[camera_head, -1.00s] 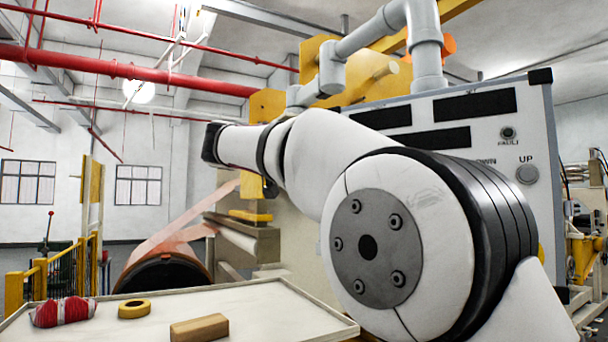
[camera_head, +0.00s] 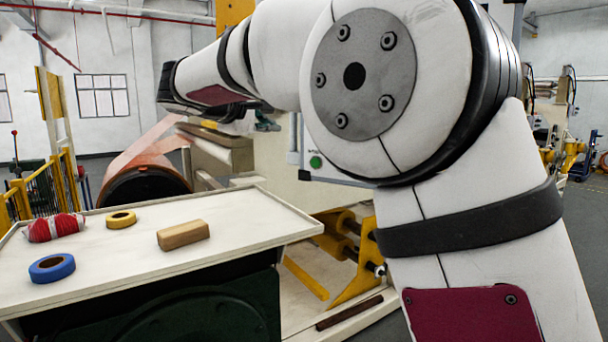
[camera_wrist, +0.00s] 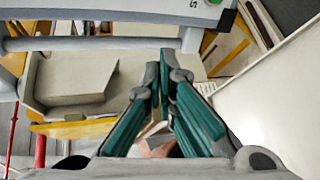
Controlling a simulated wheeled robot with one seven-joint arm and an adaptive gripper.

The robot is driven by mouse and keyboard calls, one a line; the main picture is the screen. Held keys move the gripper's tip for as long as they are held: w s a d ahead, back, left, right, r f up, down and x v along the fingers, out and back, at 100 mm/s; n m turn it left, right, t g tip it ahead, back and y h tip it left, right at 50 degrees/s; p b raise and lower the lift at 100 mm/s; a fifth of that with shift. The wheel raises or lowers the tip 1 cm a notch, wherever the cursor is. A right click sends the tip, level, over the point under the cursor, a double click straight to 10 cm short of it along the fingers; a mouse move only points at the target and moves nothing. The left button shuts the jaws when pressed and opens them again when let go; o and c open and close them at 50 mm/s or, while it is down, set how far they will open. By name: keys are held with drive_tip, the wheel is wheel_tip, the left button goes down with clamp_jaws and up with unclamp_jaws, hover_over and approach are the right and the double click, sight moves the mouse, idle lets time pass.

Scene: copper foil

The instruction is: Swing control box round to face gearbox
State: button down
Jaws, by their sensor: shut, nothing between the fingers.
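The control box (camera_head: 338,172) is a grey panel mostly hidden behind my arm in the head view. My gripper (camera_wrist: 163,72) has green-padded fingers. It is shut and empty, below the panel edge in the wrist view and apart from it as far as I can tell. In the head view its tip (camera_head: 266,122) shows under my forearm, left of the box. I cannot pick out the gearbox with certainty.
A cream table (camera_head: 250,215) at left holds a red-and-white bundle (camera_head: 55,227), yellow tape (camera_head: 121,219), blue tape (camera_head: 52,267) and a wooden block (camera_head: 183,235). A copper foil roll (camera_head: 147,187) stands behind it. Yellow machinery (camera_head: 348,255) is right of the table; floor is open at far right.

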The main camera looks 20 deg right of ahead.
drive_tip(key=s+f+n+g+y+p, duration=0.15)
drive_tip(key=s+f+n, duration=0.25)
drive_tip(key=n, duration=0.4)
drive_tip(key=s+f+n+g+h+p, duration=0.1)
drive_tip(key=s+f+n+p, duration=0.1)
drive_tip(key=s+f+n, duration=0.45)
drive_tip(key=shift+n+y, duration=0.25)
drive_tip(key=shift+n, duration=0.4)
drive_tip(key=w+d+f, duration=0.1)
drive_tip(key=w, duration=0.2)
drive_tip(key=w+d+f+p, duration=0.1)
drive_tip(key=w+d, duration=0.3)
drive_tip(key=w, duration=0.1)
drive_tip(key=shift+w+d+f, duration=0.25)
drive_tip(key=shift+w+f, duration=0.1)
drive_tip(key=shift+f, duration=0.05)
drive_tip(key=shift+w+d+f+p, duration=0.15)
drive_tip(key=shift+w+d+p, duration=0.55)
drive_tip(key=shift+w+d, duration=0.9)
drive_tip(key=shift+a, duration=0.1)
drive_tip(key=shift+w, duration=0.15)
